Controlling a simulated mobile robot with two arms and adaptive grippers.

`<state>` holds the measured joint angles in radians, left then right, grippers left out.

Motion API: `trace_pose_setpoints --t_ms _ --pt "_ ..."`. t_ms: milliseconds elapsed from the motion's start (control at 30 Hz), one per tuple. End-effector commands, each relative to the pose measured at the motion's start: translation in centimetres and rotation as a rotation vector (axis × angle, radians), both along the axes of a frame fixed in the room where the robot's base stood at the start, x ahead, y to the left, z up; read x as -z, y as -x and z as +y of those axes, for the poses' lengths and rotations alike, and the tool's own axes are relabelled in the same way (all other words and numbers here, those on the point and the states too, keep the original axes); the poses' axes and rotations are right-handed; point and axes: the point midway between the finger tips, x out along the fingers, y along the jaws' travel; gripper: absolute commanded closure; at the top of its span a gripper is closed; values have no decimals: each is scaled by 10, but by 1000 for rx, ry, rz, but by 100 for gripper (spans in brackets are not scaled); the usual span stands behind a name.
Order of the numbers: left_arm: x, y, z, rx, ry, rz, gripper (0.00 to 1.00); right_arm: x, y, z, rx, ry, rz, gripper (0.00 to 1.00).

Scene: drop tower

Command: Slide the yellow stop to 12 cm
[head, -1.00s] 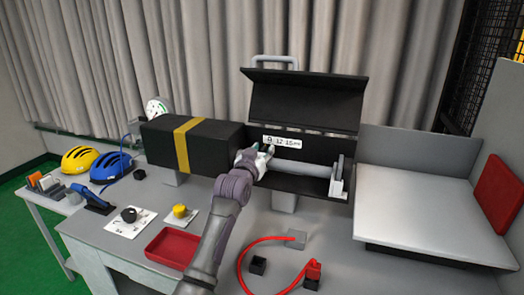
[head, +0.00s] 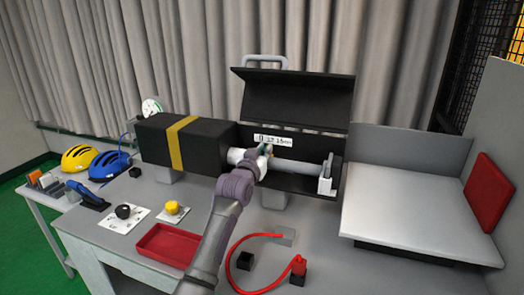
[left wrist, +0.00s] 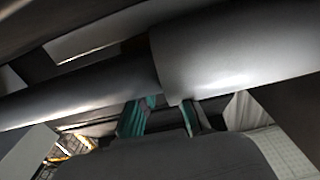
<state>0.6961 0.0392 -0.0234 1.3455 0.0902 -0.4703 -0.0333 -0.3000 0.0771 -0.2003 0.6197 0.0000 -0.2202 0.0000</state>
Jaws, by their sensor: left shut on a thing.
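My left gripper (head: 266,151) is in the open bay of the long black housing, at the rod (head: 297,167) just below the white scale label (head: 275,139). It is shut on a small part at the rod, taken to be the yellow stop; no yellow shows there, as fingers and wrist hide it. In the left wrist view the teal fingertips (left wrist: 163,115) sit under the thin grey rod (left wrist: 75,95) and a wider grey cylinder (left wrist: 235,50). The label's small digits are hard to read. My right gripper is not in view.
The black lid (head: 292,105) stands open above the bay. A grey end bracket (head: 326,181) holds the rod's right end. A red tray (head: 170,246), a yellow knob (head: 172,207) and a red cable (head: 243,262) lie in front. A raised grey platform (head: 415,215) stands right.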

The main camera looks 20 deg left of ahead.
Motion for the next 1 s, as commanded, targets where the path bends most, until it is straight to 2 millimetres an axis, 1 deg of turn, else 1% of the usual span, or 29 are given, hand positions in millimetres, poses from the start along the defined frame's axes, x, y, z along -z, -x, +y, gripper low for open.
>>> trace_pose_setpoints --t_ms 167,200,267,300,333,433,533,567,633,733,867,1000 --pt "0 0 -1 1 -2 1 100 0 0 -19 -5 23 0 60" --pt "0 0 -1 1 -2 1 81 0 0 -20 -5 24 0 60" --pt "0 0 0 0 -3 0 71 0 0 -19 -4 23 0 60" --pt "-1 0 0 0 -2 0 64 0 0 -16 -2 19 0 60" --pt "0 0 0 0 -2 0 60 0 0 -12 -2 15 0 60" --pt "0 0 -1 1 -2 0 60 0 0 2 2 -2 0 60" --pt "0 0 -1 1 -2 0 60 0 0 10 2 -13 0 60" --pt "0 0 -1 1 -2 0 60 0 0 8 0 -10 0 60" --pt "0 1 -1 1 -2 0 60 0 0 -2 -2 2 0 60" --pt "1 6 0 1 -2 0 60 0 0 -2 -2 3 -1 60" --pt "1 23 1 0 -2 -1 60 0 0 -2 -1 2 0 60" --pt "1 52 2 0 -2 0 60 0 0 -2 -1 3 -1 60"
